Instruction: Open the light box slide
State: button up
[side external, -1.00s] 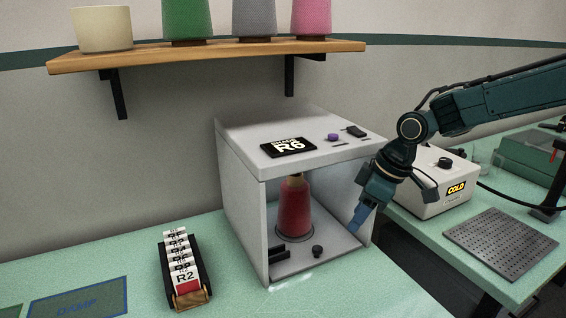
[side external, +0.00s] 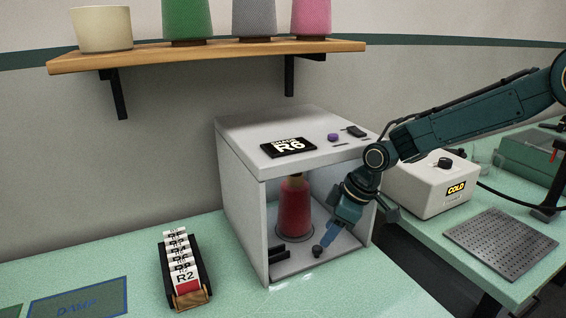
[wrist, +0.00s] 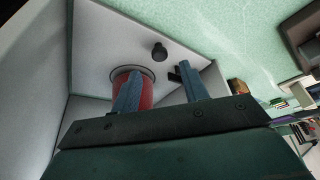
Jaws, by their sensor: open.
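The light box (side external: 230,190) is a pale grey box with an open front, labelled R6 on top. A red cone of yarn (side external: 294,210) stands inside it and also shows behind my fingers in the wrist view (wrist: 147,95). A small black knob (side external: 317,251) stands on the box floor near the front. In the wrist view the knob (wrist: 160,52) lies just beyond the fingertips, roughly between them. My gripper (side external: 329,241) is open and empty at the front opening, close to the knob; I cannot tell whether it touches. Which part is the slide is unclear.
A black bracket-like piece (side external: 279,254) is at the box's front left. A purple button (side external: 333,137) is on its top. A rack of labelled cards (side external: 185,274) stands left. A white COLD unit (side external: 430,190) and a perforated plate (side external: 500,243) are right.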

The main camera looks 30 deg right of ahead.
aim_at(318, 248)
jog(key=shift+x, duration=2.65)
grip_shut()
